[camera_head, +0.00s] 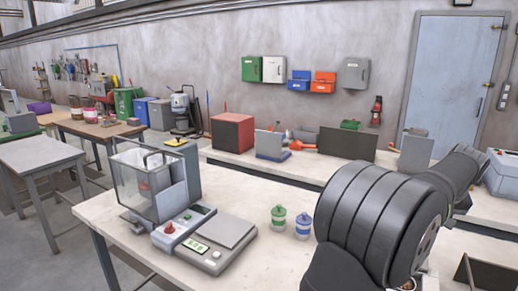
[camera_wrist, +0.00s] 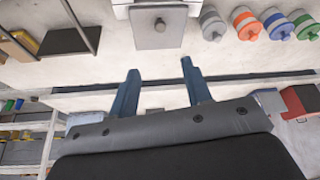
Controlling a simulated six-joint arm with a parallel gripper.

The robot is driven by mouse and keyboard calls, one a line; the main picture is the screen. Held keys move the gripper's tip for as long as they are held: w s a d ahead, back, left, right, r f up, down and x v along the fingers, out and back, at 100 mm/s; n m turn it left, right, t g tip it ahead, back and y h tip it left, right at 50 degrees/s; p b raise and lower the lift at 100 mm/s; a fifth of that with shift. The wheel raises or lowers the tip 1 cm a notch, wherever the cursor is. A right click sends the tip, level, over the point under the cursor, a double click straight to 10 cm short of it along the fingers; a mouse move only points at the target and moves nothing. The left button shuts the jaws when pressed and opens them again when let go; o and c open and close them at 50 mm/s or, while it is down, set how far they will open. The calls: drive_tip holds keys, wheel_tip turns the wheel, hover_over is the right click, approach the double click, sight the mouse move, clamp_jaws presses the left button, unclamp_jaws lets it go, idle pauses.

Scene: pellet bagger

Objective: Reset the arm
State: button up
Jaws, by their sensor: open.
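My gripper (camera_wrist: 160,92) shows in the wrist view with its two blue fingers apart and nothing between them. Its fingertips point toward a white machine with a grey square plate (camera_wrist: 158,26) that has a round knob. The fingers look apart from the plate. In the head view my dark arm fills the right side, and the gripper itself is not visible there.
The pellet bagger (camera_head: 150,185) with a clear guard and a scale (camera_head: 215,245) stand on the table. Green and blue-striped jars (camera_head: 303,226) stand beside my arm. Several lidded jars (camera_wrist: 245,23) line the upper right of the wrist view. Bare tabletop (camera_head: 250,190) lies behind the scale.

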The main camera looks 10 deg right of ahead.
drive_tip(key=x, duration=1.6)
drive_tip(key=shift+a+f, duration=0.15)
drive_tip(key=shift+f, duration=0.45)
drive_tip(key=s+a, duration=0.8)
drive_tip(key=shift+s+r, duration=0.1)
drive_tip(key=shift+r, duration=0.05)
drive_tip(key=v, duration=1.7)
drive_tip(key=a+f+m+g+y, duration=0.1)
drive_tip(key=a+f+g, duration=0.1)
drive_tip(key=f, duration=0.7)
drive_tip(key=shift+w+a+m, duration=0.4)
drive_tip(key=shift+w+a, duration=0.05)
drive_tip(key=shift+a, duration=0.3)
drive_tip(key=d+r+n+t, duration=0.2)
drive_tip(key=d+r, duration=0.2)
drive_tip(key=r, duration=0.6)
drive_tip(key=s+x, duration=0.1)
drive_tip(key=x, duration=1.1)
drive_tip(key=shift+d+f+h, duration=0.25)
drive_tip(key=shift+d+h, duration=0.05)
drive_tip(key=shift+h, duration=0.1)
